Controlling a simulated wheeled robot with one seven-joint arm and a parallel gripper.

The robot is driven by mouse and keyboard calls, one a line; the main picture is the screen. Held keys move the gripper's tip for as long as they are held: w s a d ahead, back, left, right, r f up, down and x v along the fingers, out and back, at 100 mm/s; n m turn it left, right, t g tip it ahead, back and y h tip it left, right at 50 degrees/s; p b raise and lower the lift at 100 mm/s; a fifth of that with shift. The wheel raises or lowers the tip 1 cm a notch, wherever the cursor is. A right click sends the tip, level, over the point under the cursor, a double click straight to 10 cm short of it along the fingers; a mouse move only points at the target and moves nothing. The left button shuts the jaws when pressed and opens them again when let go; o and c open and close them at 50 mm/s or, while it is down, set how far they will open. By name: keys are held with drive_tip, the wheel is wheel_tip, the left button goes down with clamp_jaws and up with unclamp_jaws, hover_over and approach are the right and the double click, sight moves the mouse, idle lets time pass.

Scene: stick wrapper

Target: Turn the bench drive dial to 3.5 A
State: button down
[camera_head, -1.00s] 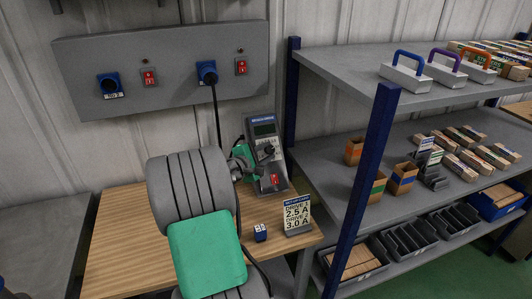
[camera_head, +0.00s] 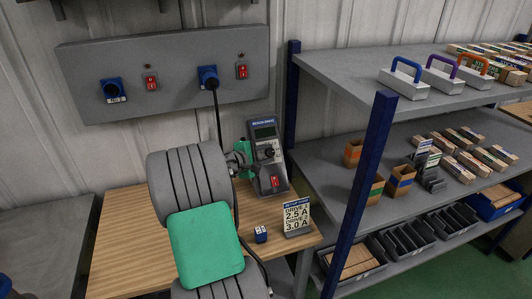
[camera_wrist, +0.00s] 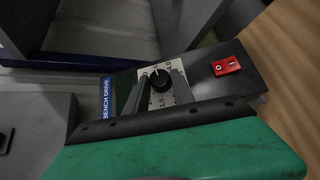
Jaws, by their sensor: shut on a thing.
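The bench drive (camera_head: 267,165) is a grey sloped unit on the wooden table, with a screen, a dial and a red switch. Its black round dial (camera_wrist: 160,80) sits on a pale scale in the wrist view. The dial also shows in the head view (camera_head: 269,152). My gripper (camera_wrist: 161,86) is shut on the dial, one grey finger on each side of it. In the head view my arm hides part of the gripper. The scale figures are partly covered by the fingers, and I cannot read the setting or the screen.
A wall panel (camera_head: 165,75) has sockets and red switches. A blue shelf post (camera_head: 366,190) stands to the right.

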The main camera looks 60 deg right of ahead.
drive_tip(key=c, duration=1.1)
unclamp_jaws()
drive_tip(key=shift+a, duration=0.1)
drive_tip(key=b+v, duration=0.1)
drive_tip(key=v, duration=0.6)
drive_tip(key=shift+a+r, duration=0.1)
drive_tip(key=shift+a, duration=0.2)
